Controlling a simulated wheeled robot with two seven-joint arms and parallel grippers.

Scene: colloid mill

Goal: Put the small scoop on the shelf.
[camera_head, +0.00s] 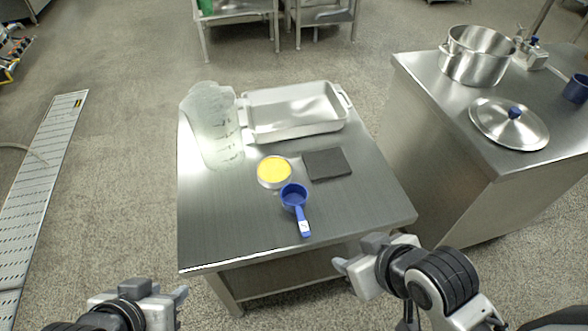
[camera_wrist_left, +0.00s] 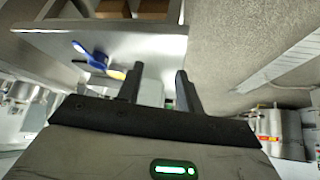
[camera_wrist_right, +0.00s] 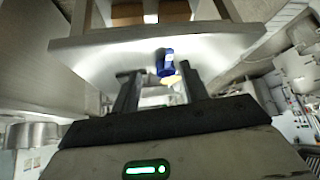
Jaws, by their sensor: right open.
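The small blue scoop (camera_head: 294,196) lies on the near part of the metal table (camera_head: 225,225), its handle pointing toward me. It also shows in the left wrist view (camera_wrist_left: 90,56) and the right wrist view (camera_wrist_right: 166,66). My left gripper (camera_head: 181,302) is open and empty, below the table's front left. My right gripper (camera_head: 347,275) is open and empty in front of the table's near edge, apart from the scoop. A lower shelf (camera_head: 290,280) shows partly under the table. I cannot tell whether it is the shelf named in the task.
A round dish with yellow contents (camera_head: 274,171) stands just behind the scoop, beside a dark folded cloth (camera_head: 327,164). A pot (camera_head: 474,58) and lid (camera_head: 510,122) stand on the right table (camera_head: 440,105).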

